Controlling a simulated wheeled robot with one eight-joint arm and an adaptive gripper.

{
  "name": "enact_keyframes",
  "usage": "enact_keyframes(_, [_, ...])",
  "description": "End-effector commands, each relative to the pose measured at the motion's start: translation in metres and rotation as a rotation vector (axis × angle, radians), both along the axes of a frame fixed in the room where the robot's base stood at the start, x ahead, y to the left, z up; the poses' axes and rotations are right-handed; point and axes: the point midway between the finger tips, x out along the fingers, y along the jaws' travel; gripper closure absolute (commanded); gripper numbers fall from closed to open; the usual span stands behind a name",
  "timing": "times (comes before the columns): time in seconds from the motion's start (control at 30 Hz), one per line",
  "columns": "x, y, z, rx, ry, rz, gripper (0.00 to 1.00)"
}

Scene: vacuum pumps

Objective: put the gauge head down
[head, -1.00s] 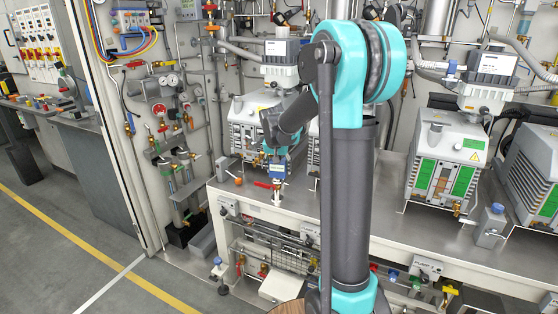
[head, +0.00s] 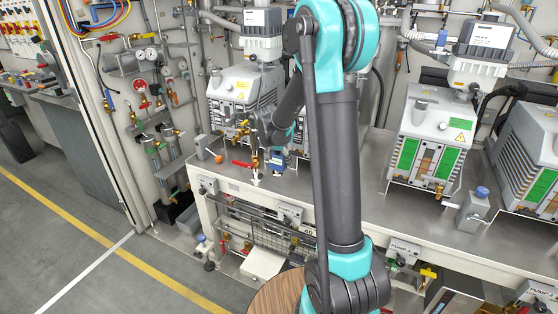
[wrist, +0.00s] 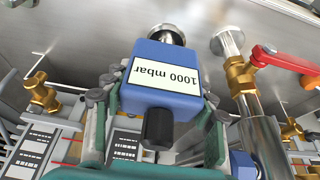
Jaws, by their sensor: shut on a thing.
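The gauge head (wrist: 160,75) is a blue block with a white "1000 mbar" label, upside down in the wrist view, with a black plug end and a round metal flange. My gripper (wrist: 160,108) has its teal and grey fingers on both sides of it and is shut on it. In the head view the gauge head (head: 279,160) is a small blue shape low over the steel bench (head: 330,205), partly hidden by my arm. I cannot tell whether its flange touches the bench.
A red-handled valve (head: 242,164) with brass fittings stands just left of the gauge head; its red lever (wrist: 285,60) is close in the wrist view. A grey pump (head: 240,95) stands behind. Another pump (head: 430,140) stands right. Bare bench lies in front.

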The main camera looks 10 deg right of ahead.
Motion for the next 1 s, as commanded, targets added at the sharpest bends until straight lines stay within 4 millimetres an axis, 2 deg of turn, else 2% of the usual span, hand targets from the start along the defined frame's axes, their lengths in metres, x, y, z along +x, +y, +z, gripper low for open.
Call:
enact_keyframes(0.17, [0.000,0.000,-0.008,0.000,0.000,0.000,0.85])
enact_keyframes(0.6, [0.000,0.000,-0.044,0.000,0.000,0.001,0.85])
enact_keyframes(1.0, [0.000,0.000,-0.050,0.000,0.000,0.001,0.85])
